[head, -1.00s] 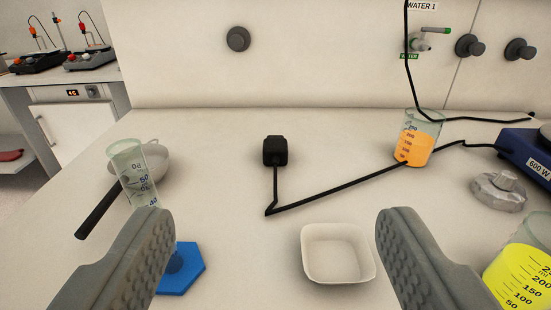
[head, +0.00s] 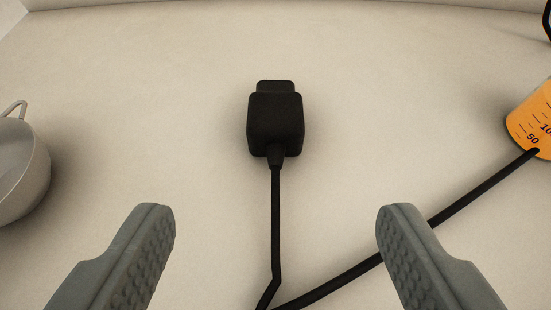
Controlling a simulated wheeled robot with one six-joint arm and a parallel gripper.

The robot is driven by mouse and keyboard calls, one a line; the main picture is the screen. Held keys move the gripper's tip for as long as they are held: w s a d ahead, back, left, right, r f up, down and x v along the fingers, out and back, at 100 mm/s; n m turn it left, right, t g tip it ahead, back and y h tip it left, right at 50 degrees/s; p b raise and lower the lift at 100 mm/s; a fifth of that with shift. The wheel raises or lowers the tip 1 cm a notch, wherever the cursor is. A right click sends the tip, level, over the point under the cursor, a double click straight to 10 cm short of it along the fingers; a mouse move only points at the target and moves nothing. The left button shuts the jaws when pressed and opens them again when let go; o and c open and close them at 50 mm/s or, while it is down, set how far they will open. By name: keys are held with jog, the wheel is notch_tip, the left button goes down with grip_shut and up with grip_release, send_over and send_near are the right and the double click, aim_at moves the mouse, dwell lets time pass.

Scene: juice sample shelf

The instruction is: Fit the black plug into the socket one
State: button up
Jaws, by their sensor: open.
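The black plug (head: 275,122) lies on the pale bench top (head: 180,90), in the upper middle of the view. Its narrower end points away from me. Its black cord (head: 276,220) runs from the near end towards me, bends at the bottom edge and goes back up to the right. My gripper (head: 275,225) is open and empty, with its two grey ridged fingers spread to the left and right. The plug is ahead of the fingertips, roughly centred between them, and not touched. Socket one is not in view now.
A grey metal bowl or pan (head: 20,175) is at the left edge. The bench around the plug is clear.

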send_near(275, 139)
jog(key=shift+w+f+g, duration=0.2)
jog(key=shift+w+f, duration=0.05)
jog(key=shift+w, duration=0.3)
jog(key=shift+w+f+g, duration=0.2)
jog(key=shift+w+f, duration=0.05)
jog(key=shift+w, duration=0.35)
jog(key=shift+x, duration=3.95)
jog(key=shift+r, duration=0.1)
jog(key=shift+c, duration=0.2)
jog(key=c, duration=1.3)
jog(key=shift+r, duration=2.55)
jog(key=shift+c, duration=0.2)
jog(key=shift+f, duration=0.1)
